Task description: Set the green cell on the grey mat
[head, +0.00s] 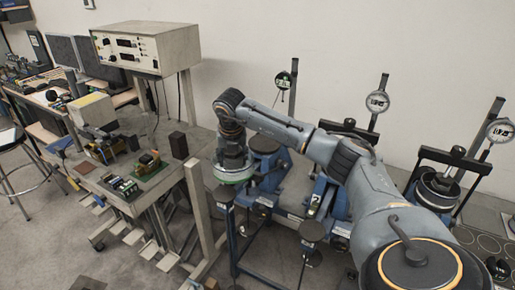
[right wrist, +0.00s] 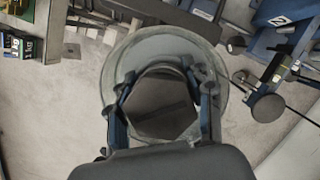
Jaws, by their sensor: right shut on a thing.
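My right gripper (head: 232,158) is at the end of the arm that comes in from the right in the head view. It points down and is shut on a round, heavy-looking cell with a green band (head: 232,176). The gripper hides most of its upper part. In the right wrist view the fingers (right wrist: 163,110) close on the cell's dark, many-sided top, and its wide pale round body (right wrist: 125,62) shows around them. The cell is in the air, between the bench and the blue frames. I cannot clearly make out the grey mat. My left gripper is not in view.
A cluttered workbench (head: 120,205) stands at left with a meter box (head: 148,47), a black block (head: 178,145) and a green board (head: 150,165). Blue lever frames with dial gauges (head: 377,102) stand at right. Another dark round cell (head: 438,186) sits at far right.

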